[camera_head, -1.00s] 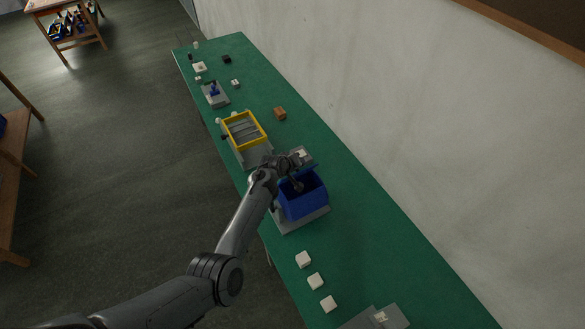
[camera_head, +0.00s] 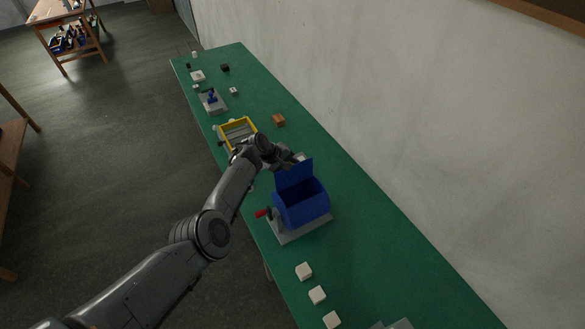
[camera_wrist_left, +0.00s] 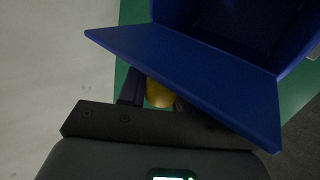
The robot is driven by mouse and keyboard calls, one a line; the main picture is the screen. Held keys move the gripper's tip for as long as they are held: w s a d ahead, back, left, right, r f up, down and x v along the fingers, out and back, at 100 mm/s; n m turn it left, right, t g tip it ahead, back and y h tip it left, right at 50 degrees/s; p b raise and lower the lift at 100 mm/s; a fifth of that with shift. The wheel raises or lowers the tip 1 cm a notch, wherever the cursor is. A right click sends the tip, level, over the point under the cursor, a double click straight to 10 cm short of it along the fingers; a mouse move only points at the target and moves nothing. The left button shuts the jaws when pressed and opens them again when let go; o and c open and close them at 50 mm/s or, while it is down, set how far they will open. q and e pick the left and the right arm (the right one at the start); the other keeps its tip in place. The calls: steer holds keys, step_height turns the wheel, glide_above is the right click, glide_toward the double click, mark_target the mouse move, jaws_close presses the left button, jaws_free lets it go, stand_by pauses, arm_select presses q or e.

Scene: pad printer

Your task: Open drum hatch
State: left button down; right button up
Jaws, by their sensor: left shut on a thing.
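The blue drum (camera_head: 302,208) stands on a grey base (camera_head: 300,230) on the green table, with a red-tipped crank (camera_head: 262,213) on its left side. Its blue hatch (camera_head: 295,174) stands raised, roughly upright, and the dark inside of the drum shows. In the left wrist view the hatch (camera_wrist_left: 195,70) is a tilted blue panel just ahead of the gripper. My left gripper (camera_head: 285,163) is behind the hatch, shut on a yellow knob (camera_wrist_left: 158,93) at the hatch, and its fingers are partly hidden under the panel. My right gripper is out of view.
A yellow-rimmed tray (camera_head: 238,130) stands beyond my left arm. Several white blocks (camera_head: 317,295) lie in front of the drum. The wall (camera_head: 420,120) runs along the table's right side, with clear green surface between.

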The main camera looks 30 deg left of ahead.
arm_select(q)
steer(key=c, duration=0.8)
jaws_free()
steer(key=shift+c, duration=0.2)
steer(key=shift+r, duration=0.1)
steer(key=shift+s+a+r+p, duration=0.2)
steer(key=shift+s+r+p, duration=0.1)
steer(key=shift+r+p, duration=0.25)
steer(key=p+v, duration=0.2)
steer(key=v, duration=0.7)
steer(key=shift+s+a, duration=0.15)
steer(key=shift+a, duration=0.05)
